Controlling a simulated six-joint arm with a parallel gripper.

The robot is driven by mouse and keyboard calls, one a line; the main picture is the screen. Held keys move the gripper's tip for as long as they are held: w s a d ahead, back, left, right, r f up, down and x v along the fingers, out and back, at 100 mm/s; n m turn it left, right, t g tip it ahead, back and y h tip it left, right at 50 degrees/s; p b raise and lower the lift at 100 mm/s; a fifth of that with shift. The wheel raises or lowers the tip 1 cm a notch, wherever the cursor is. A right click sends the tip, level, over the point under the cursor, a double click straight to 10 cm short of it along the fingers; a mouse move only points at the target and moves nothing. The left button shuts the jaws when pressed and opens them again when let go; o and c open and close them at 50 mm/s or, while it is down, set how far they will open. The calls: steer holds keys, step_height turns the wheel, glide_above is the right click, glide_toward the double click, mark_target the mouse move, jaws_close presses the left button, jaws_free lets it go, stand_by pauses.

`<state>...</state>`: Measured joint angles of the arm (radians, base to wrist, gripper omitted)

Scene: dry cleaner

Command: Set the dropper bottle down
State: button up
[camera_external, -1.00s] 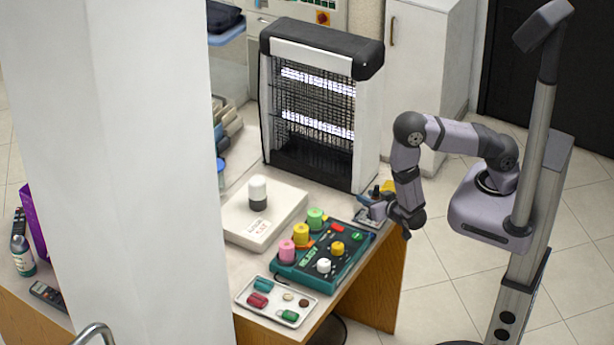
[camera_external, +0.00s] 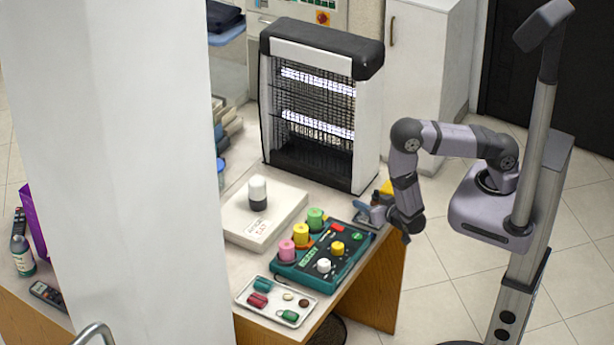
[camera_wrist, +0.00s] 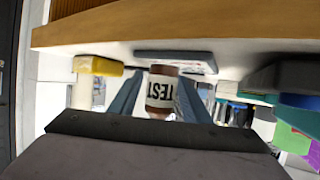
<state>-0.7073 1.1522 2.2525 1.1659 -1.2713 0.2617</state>
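The dropper bottle (camera_wrist: 163,92) is reddish brown with a white label reading TEST. In the wrist view, which looks upside down, it lies between the two blue-grey fingers of my gripper (camera_wrist: 164,88). The fingertips are very close to its sides; I cannot tell whether they press on it. A flat grey plate (camera_wrist: 195,58) lies just beyond the bottle; contact between them is unclear. In the external view my gripper (camera_external: 373,209) is low at the right corner of the counter, over the flat grey item (camera_external: 361,222). The bottle is hard to make out there.
A teal control box (camera_external: 345,262) with coloured knobs stands left of my gripper. A tall heater-like unit (camera_external: 318,105) stands behind. A yellow object (camera_external: 387,187) is close by my gripper. A tray of small items (camera_external: 262,312) and a white scale-like box (camera_external: 235,215) are farther left.

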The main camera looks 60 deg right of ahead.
mark_target(376, 203)
steer(key=shift+s+a, duration=0.1)
steer(key=p+v, duration=0.1)
steer(key=v, duration=0.1)
steer(key=p+v, duration=0.1)
steer(key=v, duration=0.2)
steer(key=shift+s+r+p, duration=0.15)
steer(key=shift+r+p, duration=0.25)
steer(key=shift+s+a+r, duration=0.2)
steer(key=shift+s+a, duration=0.15)
steer(key=shift+s, duration=0.35)
steer(key=shift+c, duration=0.6)
steer(key=shift+p, duration=0.35)
